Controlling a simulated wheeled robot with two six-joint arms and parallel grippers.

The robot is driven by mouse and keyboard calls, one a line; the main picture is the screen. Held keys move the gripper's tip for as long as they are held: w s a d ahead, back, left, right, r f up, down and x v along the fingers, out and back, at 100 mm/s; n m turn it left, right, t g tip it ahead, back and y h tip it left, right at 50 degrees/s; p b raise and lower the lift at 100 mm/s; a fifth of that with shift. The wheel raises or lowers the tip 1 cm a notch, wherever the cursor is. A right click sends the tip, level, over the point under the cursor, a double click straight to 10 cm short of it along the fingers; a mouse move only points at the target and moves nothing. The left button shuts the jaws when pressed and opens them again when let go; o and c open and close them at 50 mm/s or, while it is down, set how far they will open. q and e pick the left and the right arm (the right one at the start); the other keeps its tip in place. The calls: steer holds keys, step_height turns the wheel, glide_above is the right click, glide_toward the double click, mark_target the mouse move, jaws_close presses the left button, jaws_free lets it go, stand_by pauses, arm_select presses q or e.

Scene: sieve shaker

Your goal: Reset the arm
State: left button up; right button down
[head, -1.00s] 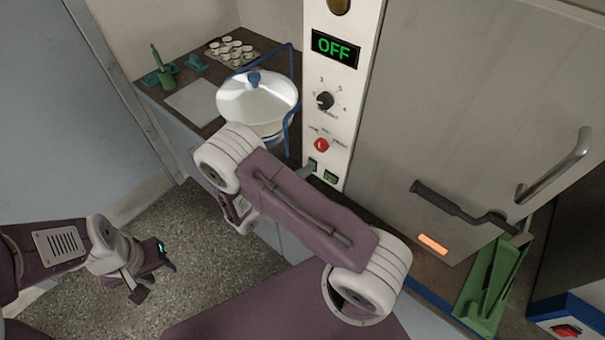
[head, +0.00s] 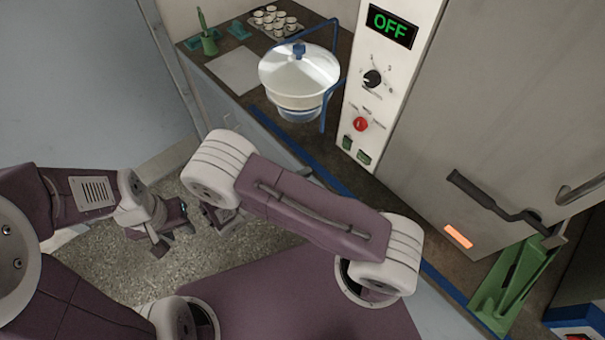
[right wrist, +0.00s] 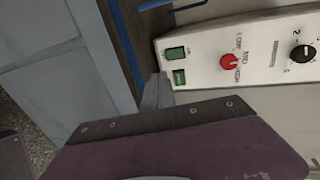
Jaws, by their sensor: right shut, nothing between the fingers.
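My left gripper (head: 172,240) is over the speckled floor at the lower left of the head view, with its fingers apart and nothing between them. My right arm crosses the middle of the head view and hides most of its own gripper. In the right wrist view the right gripper (right wrist: 156,92) is shut and empty, its grey fingertips in front of the worktop edge, close to the panel's green switches (right wrist: 178,65) in the picture. The control panel (head: 392,95) has a display reading OFF, a black dial and a red knob.
A white lidded bowl (head: 299,75) in a blue frame stands on the dark counter. Behind it are a tray of small cups (head: 275,22) and a green holder (head: 209,42). A grey door with a dark handle (head: 490,200) and a green bracket (head: 515,285) are at the right.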

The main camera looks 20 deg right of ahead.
steer(key=shift+d, duration=0.25)
steer(key=shift+a, duration=0.1)
steer(key=s+d+r+m+g+y, duration=0.1)
steer(key=d+r+m+g+y, duration=0.1)
steer(key=d+r+m+g, duration=0.55)
steer(key=s+d+m+g+y, duration=0.1)
steer(key=s+d+m+y, duration=0.5)
steer(key=m, duration=0.5)
steer(key=a+f+m+t+y, duration=0.1)
steer(key=a+m, duration=0.4)
steer(key=m, duration=0.6)
steer(key=a+f+m+t+y, duration=0.1)
steer(key=a+m+t+y, duration=0.2)
steer(key=m, duration=0.8)
steer(key=a+y, duration=0.2)
steer(key=a, duration=0.1)
steer(key=shift+s, duration=0.25)
